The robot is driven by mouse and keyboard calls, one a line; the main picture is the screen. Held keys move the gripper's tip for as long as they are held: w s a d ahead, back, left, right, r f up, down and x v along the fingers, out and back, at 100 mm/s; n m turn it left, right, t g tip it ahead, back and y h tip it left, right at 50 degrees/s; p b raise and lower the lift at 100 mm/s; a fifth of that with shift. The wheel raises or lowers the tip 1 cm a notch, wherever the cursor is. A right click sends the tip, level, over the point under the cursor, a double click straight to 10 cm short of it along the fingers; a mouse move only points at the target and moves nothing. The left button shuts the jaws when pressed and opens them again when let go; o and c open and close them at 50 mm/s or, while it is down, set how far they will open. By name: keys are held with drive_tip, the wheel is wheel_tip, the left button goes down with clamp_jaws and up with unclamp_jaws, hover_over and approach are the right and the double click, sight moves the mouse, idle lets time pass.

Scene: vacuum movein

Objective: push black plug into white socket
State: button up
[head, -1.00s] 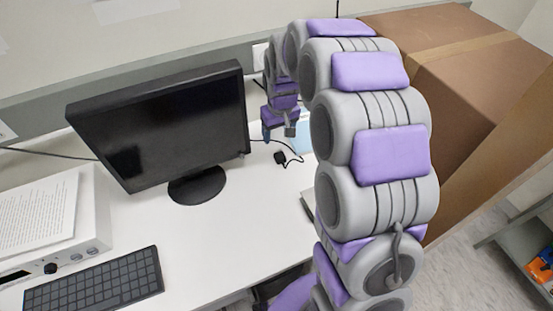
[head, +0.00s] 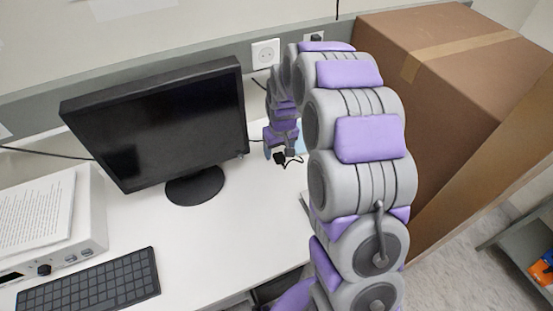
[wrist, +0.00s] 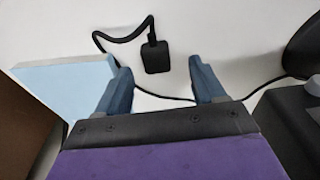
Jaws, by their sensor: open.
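The black plug (wrist: 155,57) lies on the white desk in the wrist view, with its cord running up and around to the left. In the head view the plug (head: 280,158) shows beside my gripper (head: 279,151). My gripper (wrist: 163,86) is open and empty. The plug lies just beyond the fingertips, roughly between their lines, nearer the left finger. The white socket (head: 265,54) is on the grey wall strip behind the desk, to the right of the monitor top. The socket is not in the wrist view.
A black monitor (head: 155,123) stands left of my gripper. A light blue block-like item (wrist: 70,88) lies close left of the fingers in the wrist view. A large cardboard box (head: 440,110) stands right of my arm. A second wall outlet (head: 313,38) is partly hidden.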

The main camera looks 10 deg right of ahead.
sight(278, 156)
drive_tip(key=f, duration=0.1)
drive_tip(key=d+f, duration=0.1)
drive_tip(key=f, duration=0.1)
drive_tip(key=shift+w+d+f+b, duration=0.15)
drive_tip(key=shift+w+f+b, duration=0.1)
drive_tip(key=shift+b, duration=0.05)
drive_tip(key=shift+a, duration=0.9)
drive_tip(key=shift+c, duration=0.9)
drive_tip(key=shift+d, duration=0.55)
drive_tip(key=c, duration=0.4)
drive_tip(key=shift+d, duration=0.15)
drive_tip(key=c, duration=0.3)
drive_tip(key=shift+c, duration=1)
drive_tip(key=shift+a+r, duration=0.1)
drive_tip(key=shift+a, duration=0.4)
drive_tip(key=shift+r, duration=0.1)
